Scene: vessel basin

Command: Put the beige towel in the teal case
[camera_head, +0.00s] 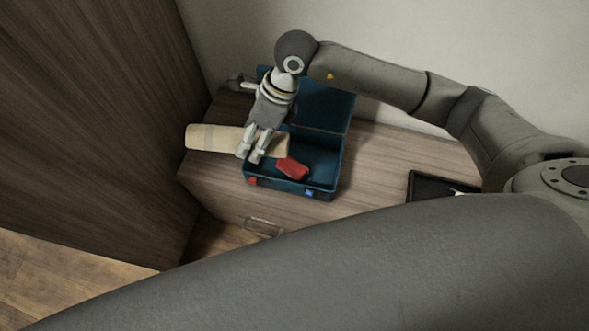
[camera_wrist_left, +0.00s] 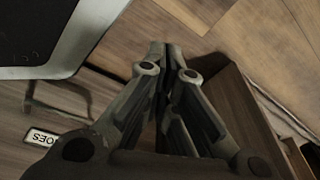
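The beige towel (camera_head: 222,138), a roll with a greyish band, lies crosswise under my right gripper (camera_head: 250,154). Its left end reaches about the left edge of the wooden top, and its right end overlaps the left side of the teal case (camera_head: 325,152). The case is open with its lid raised at the back. My right gripper points down with its fingers close together on the towel; the contact itself is partly hidden. My left gripper (camera_wrist_left: 166,62) shows in the left wrist view, with fingers together and nothing between them.
A red item (camera_head: 292,168) lies inside the case. A dark tray (camera_head: 440,187) sits to the right on the cabinet top. A tall wooden panel (camera_head: 100,110) stands at left. The left wrist view shows a label (camera_wrist_left: 42,138), a handle and wooden surfaces.

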